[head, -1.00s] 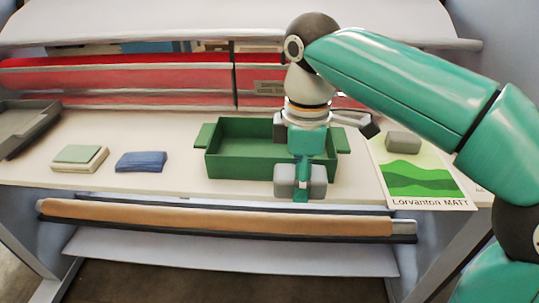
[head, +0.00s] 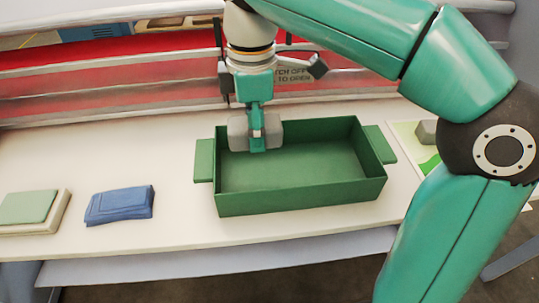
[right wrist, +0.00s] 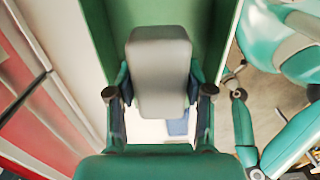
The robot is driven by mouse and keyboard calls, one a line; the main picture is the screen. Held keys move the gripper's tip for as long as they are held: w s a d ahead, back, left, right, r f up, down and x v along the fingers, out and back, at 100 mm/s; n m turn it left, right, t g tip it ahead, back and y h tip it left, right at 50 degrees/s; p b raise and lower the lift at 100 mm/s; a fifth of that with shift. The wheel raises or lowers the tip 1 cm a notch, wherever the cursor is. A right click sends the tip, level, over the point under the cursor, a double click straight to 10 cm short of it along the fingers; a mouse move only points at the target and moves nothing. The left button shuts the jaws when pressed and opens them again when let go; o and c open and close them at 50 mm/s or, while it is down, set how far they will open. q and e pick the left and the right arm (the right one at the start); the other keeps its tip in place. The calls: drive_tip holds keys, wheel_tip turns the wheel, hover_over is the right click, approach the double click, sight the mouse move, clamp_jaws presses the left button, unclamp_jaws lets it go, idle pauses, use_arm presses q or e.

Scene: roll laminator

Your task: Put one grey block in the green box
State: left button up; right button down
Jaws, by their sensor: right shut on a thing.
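My right gripper (head: 257,142) is shut on a grey block (head: 238,133) and holds it over the back left part of the green box (head: 300,200). The block's ends stick out on both sides of the fingers. In the right wrist view the grey block (right wrist: 160,75) sits between the fingers with the green box wall (right wrist: 218,35) behind it. The box is open at the top, has side handles, and looks empty inside. A second grey block (head: 427,132) lies on a picture sheet to the right, partly hidden by my arm. My left gripper is not clearly visible.
A blue folded item (head: 120,205) and a pale green pad on a cream one (head: 30,207) lie left of the box. The red laminator (head: 110,82) runs along the back. White table between the blue item and box is clear.

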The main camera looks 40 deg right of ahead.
drive_tip(key=b, duration=0.1)
hover_over(259, 176)
drive_tip(key=f, duration=0.5)
drive_tip(key=shift+w+f, duration=0.2)
drive_tip(key=shift+f, duration=0.2)
drive_tip(key=shift+s+f, duration=0.1)
drive_tip(key=shift+f, duration=1.8)
drive_tip(key=shift+f+b, duration=0.15)
drive_tip(key=shift+b, duration=0.2)
drive_tip(key=shift+c, duration=2.2)
unclamp_jaws()
drive_tip(key=shift+s, duration=0.1)
wheel_tip(259, 176, up, 12)
drive_tip(key=p, duration=0.2)
drive_tip(key=shift+r+p, duration=0.2)
drive_tip(key=shift+p, duration=0.1)
